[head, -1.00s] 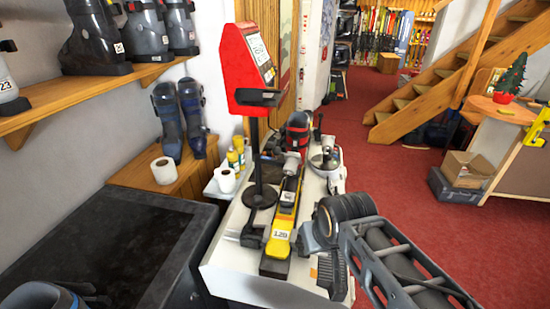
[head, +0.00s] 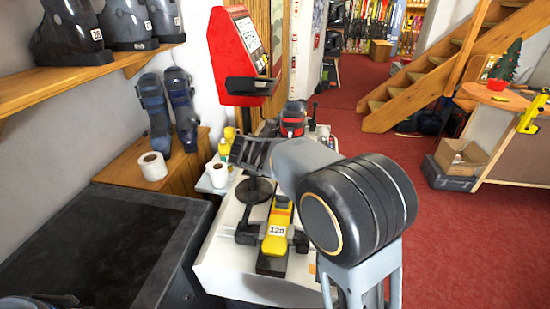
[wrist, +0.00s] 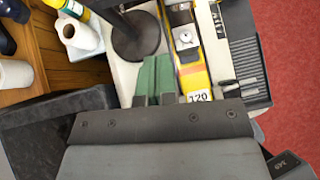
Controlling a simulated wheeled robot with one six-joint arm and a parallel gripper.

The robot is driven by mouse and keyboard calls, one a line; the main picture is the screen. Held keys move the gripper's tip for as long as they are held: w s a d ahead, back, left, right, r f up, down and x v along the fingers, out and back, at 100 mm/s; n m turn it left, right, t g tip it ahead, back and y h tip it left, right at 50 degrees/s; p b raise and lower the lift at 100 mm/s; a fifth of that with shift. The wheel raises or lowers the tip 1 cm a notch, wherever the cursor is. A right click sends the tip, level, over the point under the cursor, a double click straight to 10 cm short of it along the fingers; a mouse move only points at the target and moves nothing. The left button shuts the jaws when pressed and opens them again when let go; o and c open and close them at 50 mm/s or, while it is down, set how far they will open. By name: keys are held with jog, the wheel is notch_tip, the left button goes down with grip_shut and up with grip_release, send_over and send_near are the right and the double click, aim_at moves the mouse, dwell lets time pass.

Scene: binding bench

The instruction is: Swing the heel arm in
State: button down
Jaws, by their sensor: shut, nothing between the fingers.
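A yellow and black binding device (head: 277,225) labelled 120 lies lengthwise on the white bench; it also shows in the wrist view (wrist: 194,72), with a silver round fitting on top. I cannot make out which part is the heel arm; my arm hides much of the device's far end in the head view. A red and dark boot (head: 292,118) stands at the far end of the bench. My gripper (wrist: 156,60) is shut and empty, its two greenish fingers side by side. In the wrist view they appear just left of the yellow device; contact cannot be told.
A red display unit (head: 240,50) stands on a pole with a round black base (wrist: 136,36) left of the device. A paper roll (head: 152,166) and bottles are further left. A black-topped bench (head: 120,235) fills the front left.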

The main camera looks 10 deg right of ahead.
jog(key=w+d+r+p+x, duration=0.1)
jog(key=r+p+x, duration=0.1)
jog(key=x, duration=1)
jog(key=shift+w+f+p, duration=0.2)
jog(key=shift+w+p, duration=0.25)
jog(key=shift+p, duration=0.05)
jog(key=shift+d, duration=0.1)
jog(key=shift+r, duration=0.1)
